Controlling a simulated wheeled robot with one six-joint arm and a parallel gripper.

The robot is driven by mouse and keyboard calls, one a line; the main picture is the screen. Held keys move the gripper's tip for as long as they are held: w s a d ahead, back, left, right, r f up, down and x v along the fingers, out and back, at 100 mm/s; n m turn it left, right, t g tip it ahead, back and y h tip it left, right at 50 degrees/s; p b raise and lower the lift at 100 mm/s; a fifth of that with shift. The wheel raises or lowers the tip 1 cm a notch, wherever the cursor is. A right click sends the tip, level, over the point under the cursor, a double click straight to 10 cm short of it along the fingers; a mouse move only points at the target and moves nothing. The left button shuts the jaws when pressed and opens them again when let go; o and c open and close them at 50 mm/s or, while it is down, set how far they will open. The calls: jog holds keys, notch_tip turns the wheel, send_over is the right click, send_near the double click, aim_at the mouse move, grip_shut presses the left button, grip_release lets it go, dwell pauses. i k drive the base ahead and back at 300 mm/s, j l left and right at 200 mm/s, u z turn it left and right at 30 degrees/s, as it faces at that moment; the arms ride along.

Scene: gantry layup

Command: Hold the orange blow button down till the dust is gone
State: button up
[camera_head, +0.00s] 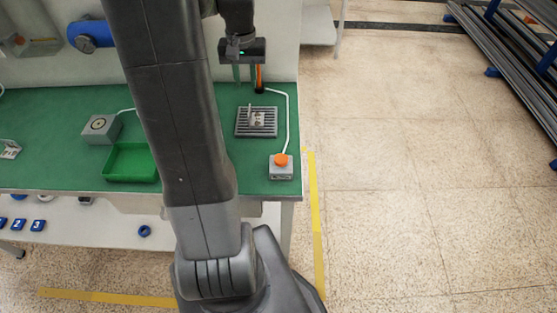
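The orange blow button (281,160) sits on top of a small grey box (281,172) near the right front corner of the green bench top. A white cable or hose runs back from it to an orange nozzle-like piece (260,77) with a black base. In front of that piece, a light metal part (257,118) stands on a dark slatted grate (242,129). Dust on it is too small to make out. My gripper (244,78) hangs above the bench behind the grate, pointing down. Its two fingers look apart with nothing visible between them, away from the button.
A green tray (131,178) and a grey box with a round top (100,128) stand left of my arm, which hides the bench middle. A blue cylinder (91,35) is on the back panel. Open floor lies right, with a rack of bars (500,60) beyond.

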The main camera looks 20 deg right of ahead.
aim_at(281, 159)
jog(key=j+z, duration=0.2)
jog(key=z, duration=0.2)
jog(key=j+z, duration=0.5)
jog(key=z, duration=0.25)
jog(key=j+z, duration=0.35)
jog(key=k+l, duration=0.05)
jog(key=l, duration=0.1)
